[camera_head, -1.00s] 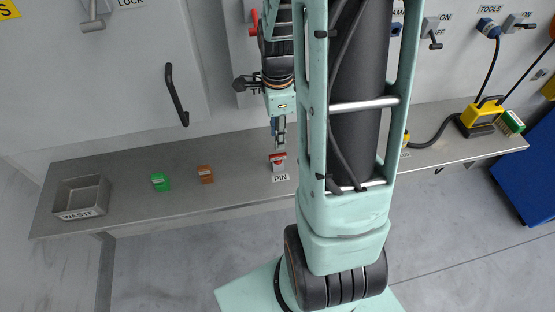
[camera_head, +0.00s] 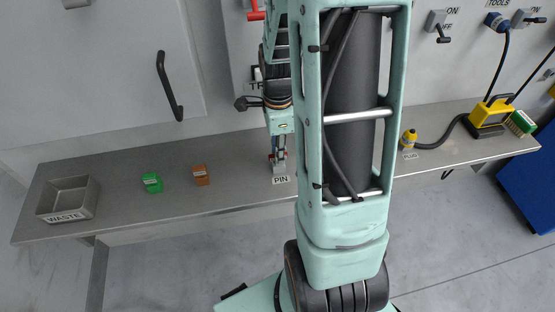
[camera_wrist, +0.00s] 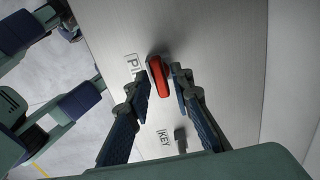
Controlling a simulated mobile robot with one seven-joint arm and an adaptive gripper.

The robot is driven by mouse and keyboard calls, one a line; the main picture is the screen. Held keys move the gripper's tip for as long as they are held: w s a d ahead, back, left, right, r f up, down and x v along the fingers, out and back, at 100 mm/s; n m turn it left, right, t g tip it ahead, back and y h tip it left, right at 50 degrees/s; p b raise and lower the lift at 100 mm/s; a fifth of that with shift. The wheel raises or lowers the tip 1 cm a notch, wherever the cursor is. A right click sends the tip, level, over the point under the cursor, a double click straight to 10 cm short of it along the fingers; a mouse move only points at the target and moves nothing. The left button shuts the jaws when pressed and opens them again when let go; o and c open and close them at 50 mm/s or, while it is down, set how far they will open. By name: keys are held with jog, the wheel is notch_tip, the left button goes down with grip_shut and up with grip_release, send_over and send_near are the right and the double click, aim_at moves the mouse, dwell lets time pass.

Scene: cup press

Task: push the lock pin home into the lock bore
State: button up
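The lock pin shows in the wrist view as a red rounded grip (camera_wrist: 160,78) on the metal bench, beside a partly cut-off "PI" label. My gripper (camera_wrist: 161,80) is open, with one finger on each side of the red grip and narrow gaps between. In the head view my gripper (camera_head: 278,152) points down at the pin's small grey stand (camera_head: 279,169), just behind the "PIN" label. The fingers mostly cover the pin there. I cannot make out the lock bore in either view.
The bench (camera_head: 120,165) also bears a waste tray (camera_head: 69,199), a green block (camera_head: 152,182), a brown block (camera_head: 201,175) and a yellow plug (camera_head: 409,139). A small dark piece (camera_wrist: 180,140) stands by a "KEY" label. A door handle (camera_head: 168,86) juts out behind.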

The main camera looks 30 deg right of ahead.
grip_shut()
jog(key=shift+r+p, duration=0.55)
jog(key=shift+r, duration=0.15)
dwell(0.5)
jog(key=shift+r+p, duration=1.55)
jog(key=shift+r, duration=0.3)
jog(key=shift+f+b, duration=1.9)
jog(key=shift+f, duration=0.65)
jog(key=shift+o, duration=1.9)
grip_release()
jog(key=shift+r, duration=0.15)
